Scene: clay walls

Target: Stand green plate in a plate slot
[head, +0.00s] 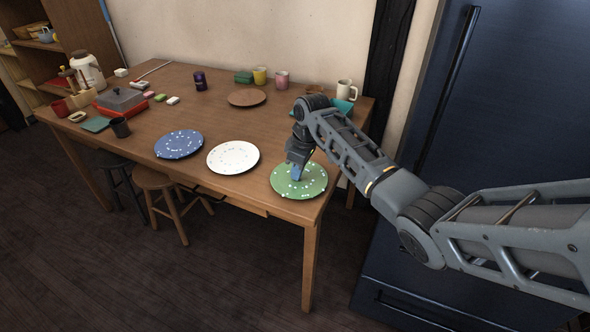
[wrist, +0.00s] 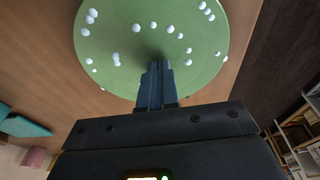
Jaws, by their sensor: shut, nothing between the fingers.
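The green plate (head: 313,184) lies flat near the table's front right corner, with white dots on it. In the wrist view the green plate (wrist: 205,45) fills the upper middle. My gripper (head: 297,173) points down over the plate. Its fingers (wrist: 156,78) are together, with nothing between them, and their tips are over the plate's face near its rim. I cannot tell whether they touch it. I cannot make out a plate slot; a teal object (head: 343,106) at the back right is partly hidden by my arm.
A white plate (head: 233,157) and a blue plate (head: 179,144) lie left of the green one. A brown plate (head: 247,98), mugs (head: 346,90) and a red grill (head: 121,101) stand farther back. A stool (head: 157,182) is below the table's front edge. A dark fridge (head: 480,110) stands right.

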